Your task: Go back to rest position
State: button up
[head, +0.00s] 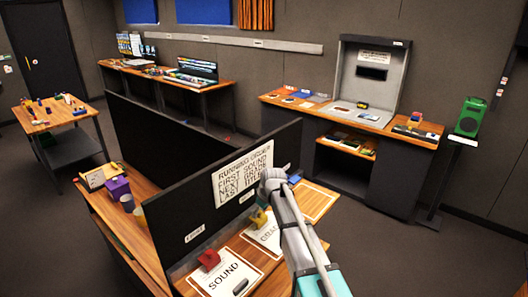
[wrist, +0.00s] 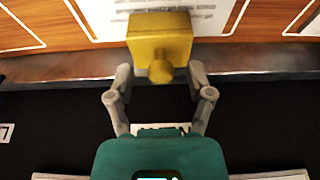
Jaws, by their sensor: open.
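My gripper (wrist: 160,80) is open in the wrist view, with its two fingers spread apart. A yellow block with a round knob (wrist: 160,38) lies ahead of the fingertips, its knob near the gap between them; I see no finger closed on it. In the head view the yellow piece (head: 258,219) is by the middle white card (head: 265,238), left of my arm. My arm (head: 292,228) reaches up over the desk there, and its fingers are not clear in that view. A red piece (head: 209,259) is on the card marked SOUND (head: 226,276).
A dark upright panel (head: 180,215) with a printed notice (head: 243,174) stands behind the cards. A third card (head: 314,202) lies right of my arm. A purple box (head: 117,189) is behind the panel. A counter (head: 340,118) stands across open floor.

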jog(key=s+d+f+m+g+h, duration=0.1)
jog(key=s+d+m, duration=0.4)
jog(key=s+d, duration=0.5)
jog(key=s+d+f+m+g+h+b, duration=0.1)
jog(key=s+d+m, duration=0.4)
jog(key=s+d, duration=0.6)
jog(key=s, duration=0.4)
jog(key=shift+s+f+h+b, duration=0.15)
jog(key=shift+f+h+b, duration=0.15)
jog(key=shift+h, duration=0.1)
